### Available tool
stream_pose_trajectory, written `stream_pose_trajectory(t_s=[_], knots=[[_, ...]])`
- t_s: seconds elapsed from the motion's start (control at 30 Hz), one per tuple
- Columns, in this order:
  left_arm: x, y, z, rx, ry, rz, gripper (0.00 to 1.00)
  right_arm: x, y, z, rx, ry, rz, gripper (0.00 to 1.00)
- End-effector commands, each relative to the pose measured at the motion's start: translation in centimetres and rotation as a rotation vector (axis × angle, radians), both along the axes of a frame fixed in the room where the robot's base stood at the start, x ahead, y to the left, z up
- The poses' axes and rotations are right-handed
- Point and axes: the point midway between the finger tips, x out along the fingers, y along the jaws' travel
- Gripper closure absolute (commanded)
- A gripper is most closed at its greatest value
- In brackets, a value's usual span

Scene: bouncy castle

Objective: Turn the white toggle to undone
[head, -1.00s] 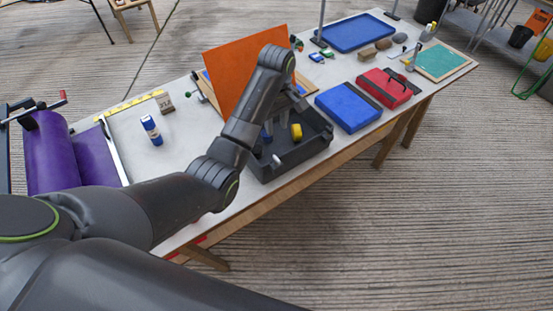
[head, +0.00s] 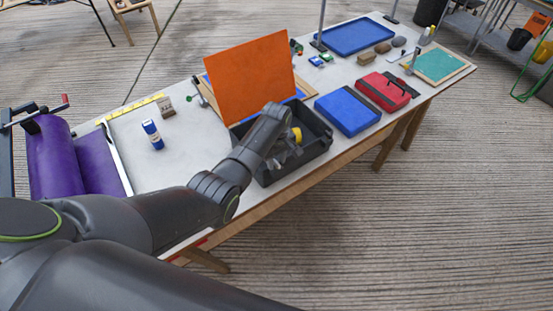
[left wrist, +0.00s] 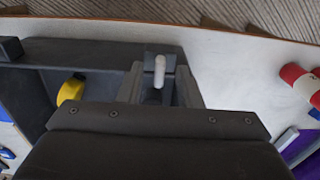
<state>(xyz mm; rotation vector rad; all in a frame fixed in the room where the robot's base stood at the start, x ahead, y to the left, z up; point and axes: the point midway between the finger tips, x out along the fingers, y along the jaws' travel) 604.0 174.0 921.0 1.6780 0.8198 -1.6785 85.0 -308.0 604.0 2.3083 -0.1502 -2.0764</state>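The white toggle (left wrist: 160,70) shows in the left wrist view as a small white lever on a grey mount at the end of the black tray (left wrist: 110,54). My left gripper (left wrist: 161,84) is open, with one finger on each side of the toggle and a visible gap to each. I cannot tell how deep the fingers reach along it. In the head view my left gripper (head: 283,157) is over the near left part of the black tray (head: 318,152), and my arm hides the toggle there. My right gripper is in neither view.
A yellow roll (head: 297,135) lies in the tray. An orange panel (head: 250,80) stands upright behind it. A blue case (head: 347,112) and a red case (head: 388,92) lie to the right. A red-and-white cylinder (left wrist: 303,84) lies beyond the gripper in the wrist view.

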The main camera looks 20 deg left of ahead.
Motion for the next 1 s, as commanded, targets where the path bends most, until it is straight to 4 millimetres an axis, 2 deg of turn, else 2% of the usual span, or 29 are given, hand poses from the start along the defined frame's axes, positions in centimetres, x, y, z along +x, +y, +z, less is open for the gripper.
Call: stream_pose_trajectory(t_s=[0.2,0.47,0.77,1.0], knots=[[0.02,-0.03,0.01,-0.001,-0.001,0.000,0.68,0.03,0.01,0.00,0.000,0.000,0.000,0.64],[0.02,-0.03,0.03,-0.001,-0.001,0.000,1.00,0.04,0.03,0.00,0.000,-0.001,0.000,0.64],[0.02,-0.02,0.07,0.000,0.000,-0.013,1.00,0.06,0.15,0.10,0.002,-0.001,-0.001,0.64],[0.06,-0.02,0.21,-0.001,-0.001,-0.106,1.00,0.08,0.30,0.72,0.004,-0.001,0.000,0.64]])
